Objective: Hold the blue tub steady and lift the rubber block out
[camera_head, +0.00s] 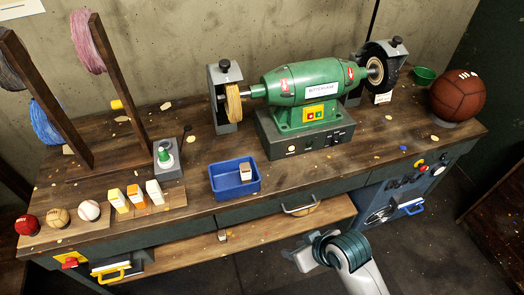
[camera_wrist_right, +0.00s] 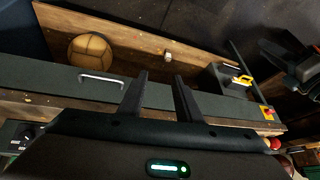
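The blue tub (camera_head: 222,189) stands on the workbench left of centre, close to its front edge. The small block (camera_head: 246,172), pale with a darker top, sits inside it toward the right side. My right arm comes in at the bottom of the head view, and its gripper end (camera_head: 302,258) is in front of the bench, below and right of the tub, apart from it. In the right wrist view the two dark fingers of my right gripper (camera_wrist_right: 160,82) are spread with nothing between them. I cannot make out the tub in that view. My left gripper is not in view.
A green bench grinder (camera_head: 312,85) stands behind the tub. Several small cartons (camera_head: 136,195) and balls (camera_head: 58,217) line the left front. A brown ball (camera_head: 458,95) rests at the right end. A drawer handle (camera_head: 300,209) juts out below; another ball (camera_wrist_right: 90,52) lies on the lower shelf.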

